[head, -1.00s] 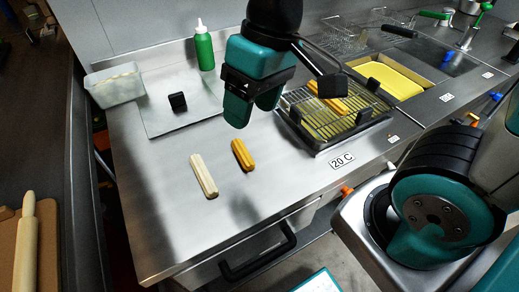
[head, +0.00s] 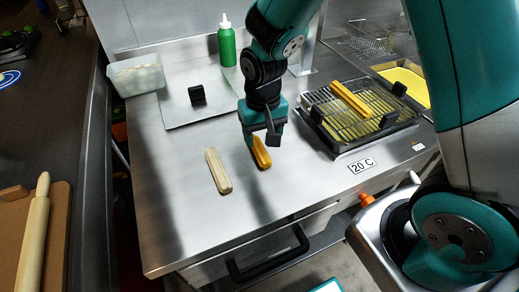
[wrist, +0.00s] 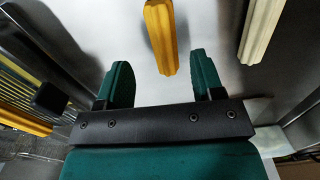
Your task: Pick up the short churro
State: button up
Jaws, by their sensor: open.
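The short golden churro (head: 261,152) lies on the steel counter, just right of a pale churro (head: 218,171). My gripper (head: 262,141) is open above the golden churro and hides its far end in the head view. The pale churro (wrist: 259,30) lies to the right, outside the fingers. I cannot tell whether the fingers touch the churro.
A longer golden churro (head: 351,100) lies on a wire rack tray (head: 343,152) to the right. A green bottle (head: 227,46), a metal plate with a black block (head: 197,95), and a clear bin (head: 136,78) stand behind. The front left counter is clear.

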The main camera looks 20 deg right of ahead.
aim_at(261, 149)
jog(key=shift+w+a+f+p, duration=0.1)
jog(key=shift+f+p, duration=0.2)
jog(key=shift+f, duration=1.15)
jog(key=shift+a+f+p, duration=0.1)
jog(key=shift+f+p, duration=0.15)
jog(key=shift+f, duration=1.15)
jog(key=c, duration=1)
